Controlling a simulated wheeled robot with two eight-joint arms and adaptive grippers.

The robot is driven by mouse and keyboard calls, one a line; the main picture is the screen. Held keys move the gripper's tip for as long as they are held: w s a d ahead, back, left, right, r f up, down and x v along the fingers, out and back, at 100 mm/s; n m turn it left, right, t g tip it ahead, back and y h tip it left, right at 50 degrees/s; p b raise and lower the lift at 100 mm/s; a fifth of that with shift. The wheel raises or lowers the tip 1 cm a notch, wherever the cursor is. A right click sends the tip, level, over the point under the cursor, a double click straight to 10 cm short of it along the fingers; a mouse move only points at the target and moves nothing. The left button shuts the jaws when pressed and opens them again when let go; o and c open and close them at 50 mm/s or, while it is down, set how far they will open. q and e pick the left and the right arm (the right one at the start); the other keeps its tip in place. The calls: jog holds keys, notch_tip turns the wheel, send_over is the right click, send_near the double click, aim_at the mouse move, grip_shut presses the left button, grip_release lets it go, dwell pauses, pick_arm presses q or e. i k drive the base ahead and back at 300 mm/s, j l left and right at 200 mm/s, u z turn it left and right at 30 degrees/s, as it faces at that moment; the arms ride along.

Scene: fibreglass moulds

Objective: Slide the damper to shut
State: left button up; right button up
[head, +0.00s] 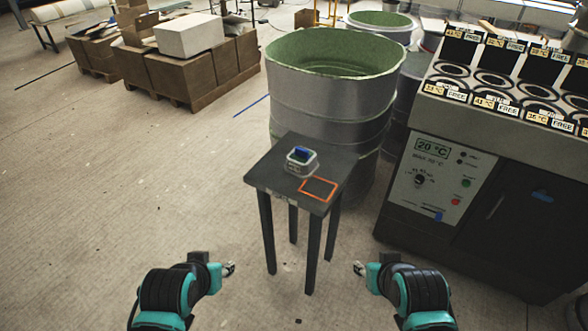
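The grey machine at the right has a pale control panel (427,180). A small blue piece (438,216) sits low on this panel beside a strip of markings. It may be the damper's slider, but it is too small to tell, and its setting is unreadable. My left gripper (229,268) is at the bottom left of centre, and my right gripper (359,268) is at the bottom right of centre. Both are apart from the panel, in front of the small table. Their fingertips are too small to show whether they are open, and I see nothing held.
A small dark table (270,176) stands ahead, carrying a grey box with a blue top (301,160) and an orange outlined square (318,189). A large metal drum (330,105) stands behind it. Cartons (180,75) on pallets are at the back left. The left floor is clear.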

aim_at(439, 216)
jog(key=z, duration=1.3)
